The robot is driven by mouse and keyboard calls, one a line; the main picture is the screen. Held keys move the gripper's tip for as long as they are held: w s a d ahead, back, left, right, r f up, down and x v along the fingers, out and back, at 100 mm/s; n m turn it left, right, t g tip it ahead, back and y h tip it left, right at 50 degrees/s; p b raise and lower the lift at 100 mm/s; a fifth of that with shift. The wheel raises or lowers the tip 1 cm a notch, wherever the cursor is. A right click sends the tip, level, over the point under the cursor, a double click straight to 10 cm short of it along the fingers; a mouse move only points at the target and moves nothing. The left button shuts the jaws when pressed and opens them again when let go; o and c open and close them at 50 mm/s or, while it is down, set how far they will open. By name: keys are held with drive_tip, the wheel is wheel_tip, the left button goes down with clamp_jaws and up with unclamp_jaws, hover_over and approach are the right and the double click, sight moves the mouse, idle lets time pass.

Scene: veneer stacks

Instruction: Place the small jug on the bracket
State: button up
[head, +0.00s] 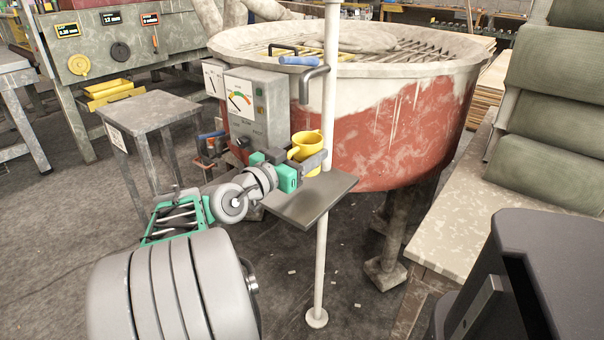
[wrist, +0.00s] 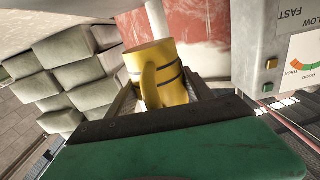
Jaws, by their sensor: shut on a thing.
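The small jug (head: 304,143) is yellow, with its mouth up. In the wrist view the jug (wrist: 151,56) shows dark bands and its handle facing the camera. My gripper (head: 310,160) is shut on the jug, with a dark finger across its lower part. The bracket (head: 318,199) is a dark grey flat plate fixed to a white upright pole. The jug is over the plate's back part in the head view. The visible part of the plate is bare.
A grey control box (head: 258,105) with a dial stands close left of the jug. The white pole (head: 328,255) rises just right of it. A large red and white vat (head: 420,120) is behind. A small grey table (head: 155,108) stands at left.

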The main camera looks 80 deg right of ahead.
drive_tip(key=shift+w+d+f, duration=0.25)
drive_tip(key=shift+d+f, duration=0.15)
drive_tip(key=shift+f, duration=0.15)
drive_tip(key=shift+w+d+f, duration=0.25)
drive_tip(key=shift+d+f, duration=0.1)
drive_tip(key=shift+f, duration=0.2)
drive_tip(key=shift+w+d+f+b, duration=0.1)
drive_tip(key=shift+f+b, duration=0.2)
drive_tip(key=shift+f, duration=0.55)
drive_tip(key=shift+w+d+f+b, duration=0.1)
drive_tip(key=shift+f+b, duration=0.2)
drive_tip(key=shift+f, duration=0.55)
drive_tip(key=shift+f, duration=0.2)
drive_tip(key=o, duration=1.4)
drive_tip(key=shift+r, duration=0.2)
